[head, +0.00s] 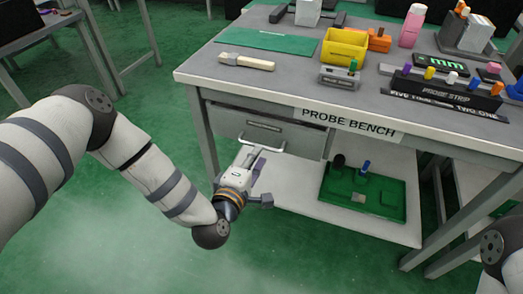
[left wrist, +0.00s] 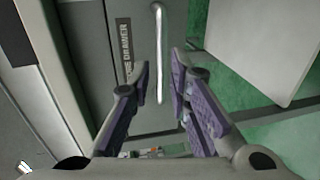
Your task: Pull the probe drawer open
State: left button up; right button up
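The probe drawer (head: 300,140) is a grey front under the left part of the probe bench, and it looks closed. Its pale bar handle (head: 262,146) sits below a small label. In the left wrist view the drawer front (left wrist: 120,15) carries a "drawer" label, and the handle (left wrist: 159,30) runs as a bright bar. My left gripper (head: 254,158) is at the handle; its purple-padded fingers (left wrist: 161,74) stand apart, with the bar between them and a gap visible on each side. My right gripper is not in view.
The bench top (head: 300,85) holds a yellow bin (head: 344,46), a wooden-handled tool (head: 246,62) and several other items above the drawer. A green board (head: 363,192) lies on the lower shelf (head: 300,205). A bench leg (head: 202,130) stands left of the drawer. The floor in front is clear.

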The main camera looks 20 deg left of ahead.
pick_arm(q)
jog(key=x, duration=0.6)
jog(key=shift+b, duration=0.35)
jog(key=shift+s, duration=0.1)
grip_shut()
jog(key=shift+f, duration=0.1)
